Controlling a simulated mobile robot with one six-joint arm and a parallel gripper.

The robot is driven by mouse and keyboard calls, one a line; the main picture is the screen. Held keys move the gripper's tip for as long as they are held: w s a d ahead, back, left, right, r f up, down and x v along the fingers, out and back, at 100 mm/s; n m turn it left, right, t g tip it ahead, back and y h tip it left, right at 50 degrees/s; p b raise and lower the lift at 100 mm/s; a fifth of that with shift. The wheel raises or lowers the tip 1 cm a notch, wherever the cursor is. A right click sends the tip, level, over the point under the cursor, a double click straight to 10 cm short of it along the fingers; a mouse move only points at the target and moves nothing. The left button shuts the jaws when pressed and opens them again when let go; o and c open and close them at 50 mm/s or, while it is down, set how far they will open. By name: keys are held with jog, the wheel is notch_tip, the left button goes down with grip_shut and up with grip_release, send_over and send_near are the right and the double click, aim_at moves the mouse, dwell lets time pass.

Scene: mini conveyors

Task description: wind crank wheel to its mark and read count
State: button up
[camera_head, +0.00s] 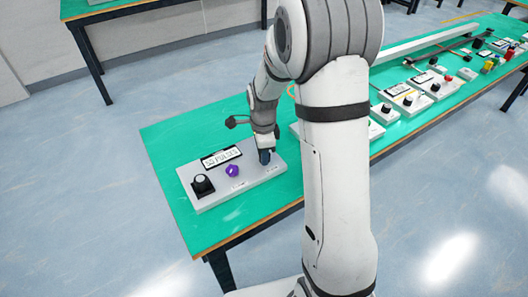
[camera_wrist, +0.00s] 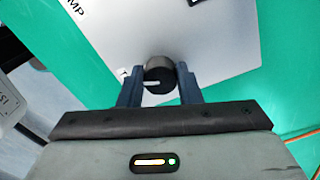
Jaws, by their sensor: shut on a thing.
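A grey panel (camera_head: 255,177) lies near the left end of the green table. My gripper (camera_head: 264,157) points down over its right end. In the wrist view my gripper (camera_wrist: 158,80) has its two dark fingers closed on either side of a round black knob (camera_wrist: 157,70) with a white pointer line. In the head view the gripper hides this knob. The panel also carries a black knob (camera_head: 202,185) on a dark base at the left, a purple lobed knob (camera_head: 232,170) in the middle and a black-framed label plate (camera_head: 221,157). Its printing is too small to read surely.
The green table (camera_head: 165,135) runs to the upper right, with several small boxes and knobs (camera_head: 403,98) and a long pale rail (camera_head: 425,42) on it. My arm covers the table's middle. Bare table surrounds the panel's left and back.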

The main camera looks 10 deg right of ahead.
jog(key=shift+w+r, duration=0.2)
jog(key=o, duration=1)
jog(key=shift+s+f, duration=0.15)
jog(key=shift+r+p, duration=0.3)
jog(key=shift+r, duration=3.6)
jog(key=shift+r, duration=0.1)
jog(key=shift+s+d+r+n+t+p, duration=0.15)
jog(key=shift+s+r+n+t+p, duration=0.55)
jog(key=shift+s+r+n, duration=2.15)
jog(key=shift+s+d+r+n+t+p, duration=0.15)
jog(key=shift+s+r+n+p, duration=1.45)
jog(key=shift+s+n, duration=2.25)
jog(key=shift+s+d+r+n+t+p, duration=0.1)
jog(key=shift+s+r+n+t+p, duration=0.45)
jog(key=shift+s+r+n, duration=2.8)
jog(key=shift+s+f+m, duration=0.65)
jog(key=shift+f+m, duration=0.05)
jog(key=shift+m, duration=0.05)
